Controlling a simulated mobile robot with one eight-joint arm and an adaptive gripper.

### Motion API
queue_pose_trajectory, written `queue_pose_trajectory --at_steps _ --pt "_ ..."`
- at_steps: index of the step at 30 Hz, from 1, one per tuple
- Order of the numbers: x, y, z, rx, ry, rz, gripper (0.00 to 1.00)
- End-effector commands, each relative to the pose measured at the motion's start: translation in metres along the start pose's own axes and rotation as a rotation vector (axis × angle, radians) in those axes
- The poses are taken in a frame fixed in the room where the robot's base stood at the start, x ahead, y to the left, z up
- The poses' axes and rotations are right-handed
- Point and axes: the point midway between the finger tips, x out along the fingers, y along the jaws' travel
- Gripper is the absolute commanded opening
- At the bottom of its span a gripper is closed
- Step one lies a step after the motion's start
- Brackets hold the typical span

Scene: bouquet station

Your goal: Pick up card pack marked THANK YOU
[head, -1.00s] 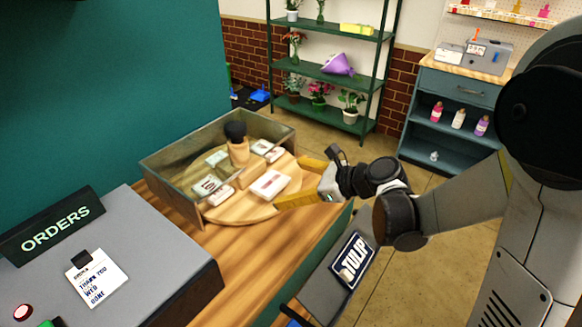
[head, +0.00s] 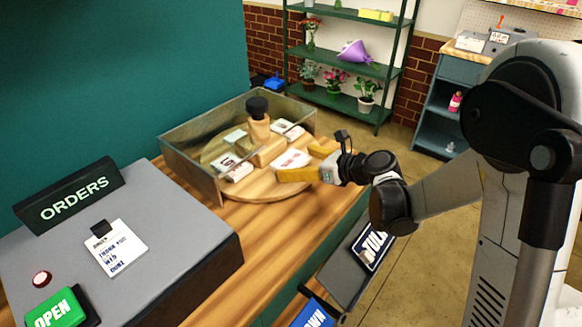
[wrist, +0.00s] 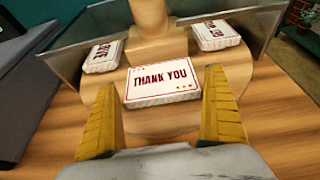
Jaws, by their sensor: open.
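The card pack marked THANK YOU (wrist: 161,83) is white with dark red letters. It lies flat on the round wooden turntable, at the side nearest my gripper. In the head view the same pack (head: 292,159) is partly hidden by a yellow finger. My gripper (wrist: 163,120) is open and empty, its yellow fingers one on each side of the pack's near edge and apart from it. In the head view my gripper (head: 308,163) reaches in from the right over the turntable (head: 262,191).
Other card packs (wrist: 103,56) (wrist: 215,35) lie on the turntable around a wooden centre post (wrist: 149,17). A glassy-walled bin (head: 190,168) encloses the back and left. A grey order desk (head: 180,235) with an ORDERS sign (head: 75,199) stands at left.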

Motion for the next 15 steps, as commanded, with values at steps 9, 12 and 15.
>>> queue_pose_trajectory --at_steps 9,12,15 --pt "0.0099 0.0000 0.0007 -0.001 0.000 0.000 0.91" --pt "0.0099 0.0000 0.0007 -0.001 0.000 0.000 0.60" --pt "0.0099 0.0000 0.0006 -0.001 0.000 0.000 0.55"
